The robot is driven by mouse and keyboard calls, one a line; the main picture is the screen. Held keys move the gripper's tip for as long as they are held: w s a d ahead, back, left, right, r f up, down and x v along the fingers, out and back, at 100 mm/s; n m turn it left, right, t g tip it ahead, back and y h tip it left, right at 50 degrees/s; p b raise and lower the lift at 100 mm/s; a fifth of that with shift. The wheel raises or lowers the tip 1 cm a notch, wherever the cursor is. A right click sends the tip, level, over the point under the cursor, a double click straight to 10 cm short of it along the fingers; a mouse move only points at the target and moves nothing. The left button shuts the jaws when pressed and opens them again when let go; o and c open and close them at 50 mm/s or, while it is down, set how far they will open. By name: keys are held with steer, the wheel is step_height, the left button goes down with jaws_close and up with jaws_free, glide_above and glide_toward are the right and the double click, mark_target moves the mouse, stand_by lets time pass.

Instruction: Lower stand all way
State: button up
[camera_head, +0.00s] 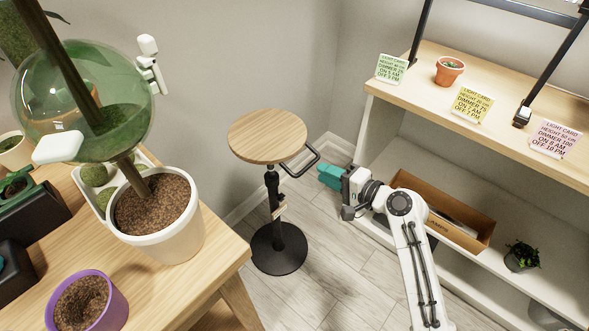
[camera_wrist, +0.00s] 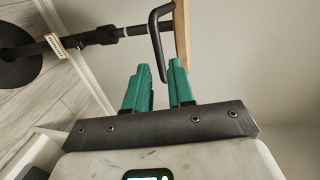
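The stand has a round wooden top (camera_head: 268,136) on a black column (camera_head: 273,188) and a black disc base (camera_head: 279,248). It stands upright on the floor, its top empty. A bent black handle (camera_head: 305,164) sticks out to the right just under the top. My gripper (camera_head: 322,173), with teal fingers, is just right of the handle. In the wrist view my gripper (camera_wrist: 158,75) is open, and the handle (camera_wrist: 157,40) reaches into the line of the gap between the fingers. I cannot tell whether they touch.
A wooden table (camera_head: 222,252) with a white pot (camera_head: 178,245) and a purple pot (camera_head: 110,307) is at left. A shelf unit (camera_head: 375,88) with light cards and a small terracotta pot (camera_head: 449,70) is at right. Floor between is clear.

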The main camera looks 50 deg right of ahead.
steer(key=x, duration=0.8)
steer(key=shift+w+b, duration=0.2)
steer(key=shift+b, duration=0.2)
steer(key=shift+f, duration=0.1)
steer(key=shift+c, duration=0.3)
jaws_close()
